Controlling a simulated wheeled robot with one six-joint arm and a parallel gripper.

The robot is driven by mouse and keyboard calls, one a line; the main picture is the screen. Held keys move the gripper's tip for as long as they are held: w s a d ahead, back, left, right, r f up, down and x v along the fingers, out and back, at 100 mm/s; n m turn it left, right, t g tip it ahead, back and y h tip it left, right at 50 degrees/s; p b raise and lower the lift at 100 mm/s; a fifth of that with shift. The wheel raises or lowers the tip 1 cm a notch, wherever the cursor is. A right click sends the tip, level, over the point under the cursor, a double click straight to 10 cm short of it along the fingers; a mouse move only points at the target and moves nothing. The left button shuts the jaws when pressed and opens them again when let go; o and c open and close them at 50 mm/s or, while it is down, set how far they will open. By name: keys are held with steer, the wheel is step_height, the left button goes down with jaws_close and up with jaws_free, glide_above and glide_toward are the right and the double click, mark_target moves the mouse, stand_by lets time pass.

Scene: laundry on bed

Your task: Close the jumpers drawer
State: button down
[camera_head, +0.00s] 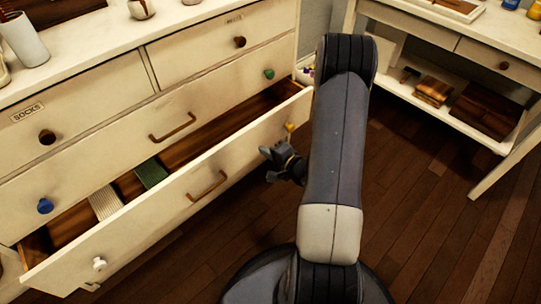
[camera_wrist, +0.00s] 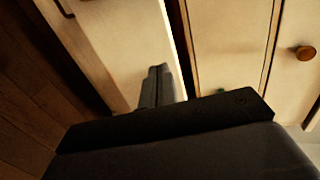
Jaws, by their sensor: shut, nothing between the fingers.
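A long cream drawer (camera_head: 165,232) stands open at the bottom of the dresser in the head view, with a brown bar handle, a white knob at its left and a yellow knob at its right. No label shows on it, so I cannot tell if it is the jumpers drawer. Inside lie a white ribbed item (camera_head: 105,202) and a green item (camera_head: 151,173). My gripper (camera_head: 268,159) is shut and empty by the right part of its front; contact cannot be told. In the wrist view, my gripper's fingers (camera_wrist: 158,87) overlap the open drawer's front (camera_wrist: 105,40).
The dresser's upper drawers are shut, including one labelled SOCKS (camera_head: 60,125) and the wide one (camera_head: 160,130) above the open drawer. A cream desk (camera_head: 480,30) with a low shelf stands at the right. The wooden floor (camera_head: 420,215) between is clear.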

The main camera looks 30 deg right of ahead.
mark_target(241, 136)
steer(key=x, duration=0.3)
steer(key=b+x, duration=0.1)
steer(key=x, duration=0.1)
steer(key=r+b+x, duration=0.1)
steer(key=x, duration=0.2)
steer(key=shift+w+a+f, duration=0.15)
steer(key=shift+w, duration=0.35)
steer(key=shift+w+a, duration=0.1)
steer(key=shift+w, duration=0.15)
steer(key=shift+w, duration=0.1)
steer(key=w+a, duration=0.2)
steer(key=w, duration=0.6)
steer(key=shift+a+p, duration=0.3)
